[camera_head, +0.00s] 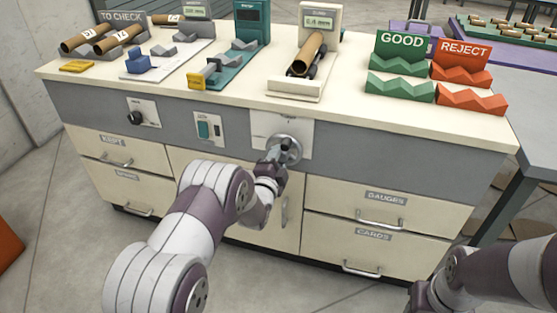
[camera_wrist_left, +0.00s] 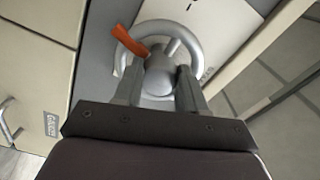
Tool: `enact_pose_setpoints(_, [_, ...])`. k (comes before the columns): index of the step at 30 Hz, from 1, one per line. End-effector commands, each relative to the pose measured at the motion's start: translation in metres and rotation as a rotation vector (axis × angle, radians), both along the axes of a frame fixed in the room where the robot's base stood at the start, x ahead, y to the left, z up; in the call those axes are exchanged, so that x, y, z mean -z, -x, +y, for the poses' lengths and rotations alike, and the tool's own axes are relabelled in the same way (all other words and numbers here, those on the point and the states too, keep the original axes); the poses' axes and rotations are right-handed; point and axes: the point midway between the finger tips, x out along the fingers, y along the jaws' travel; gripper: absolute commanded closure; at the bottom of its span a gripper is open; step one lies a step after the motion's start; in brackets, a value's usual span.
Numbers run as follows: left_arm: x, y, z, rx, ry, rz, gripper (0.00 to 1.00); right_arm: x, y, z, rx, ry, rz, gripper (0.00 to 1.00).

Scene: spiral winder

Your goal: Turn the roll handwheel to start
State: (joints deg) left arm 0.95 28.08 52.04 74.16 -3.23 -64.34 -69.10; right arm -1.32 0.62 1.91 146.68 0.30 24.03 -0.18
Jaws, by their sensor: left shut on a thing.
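The roll handwheel (camera_head: 291,146) is a grey metal ring with a hub on a white plate on the bench's front panel. It also shows in the left wrist view (camera_wrist_left: 199,51), with a rounded grey hub and an orange piece (camera_wrist_left: 130,50) across the rim at the left. My left gripper (camera_head: 277,151) is at the wheel. In the left wrist view its two fingers (camera_wrist_left: 159,88) stand on either side of the hub and are shut on it. The finger contact is partly hidden in the head view. My right arm shows at the lower right; its gripper is out of frame.
A black knob (camera_head: 136,117) and a green switch (camera_head: 203,130) sit left of the wheel. Drawers with handles (camera_head: 380,220) lie below. On the bench top are a cradle holding a brown tube (camera_head: 306,54), and the GOOD (camera_head: 402,46) and REJECT (camera_head: 464,55) racks.

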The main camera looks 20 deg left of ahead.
Motion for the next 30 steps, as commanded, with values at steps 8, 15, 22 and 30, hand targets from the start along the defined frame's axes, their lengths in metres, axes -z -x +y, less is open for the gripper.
enact_pose_setpoints(8, [0.0029,0.0004,-0.0005,0.0,0.26,0.011,0.9,0.0041,0.0,0.0,0.0,0.0,0.0,0.57])
enact_pose_setpoints(15, [0.004,0.0005,-0.0012,-0.001,0.488,0.02,0.9,0.0066,0.0,0.0,0.0,0.0,0.0,0.57])
enact_pose_setpoints(22, [0.0048,0.0007,-0.002,-0.002,0.705,0.028,0.9,0.0086,0.0,0.0,0.0,0.0,0.0,0.57])
enact_pose_setpoints(30, [0.0053,0.0008,-0.0031,-0.003,0.962,0.036,0.9,0.0106,0.0,0.0,0.0,0.0,0.0,0.57])
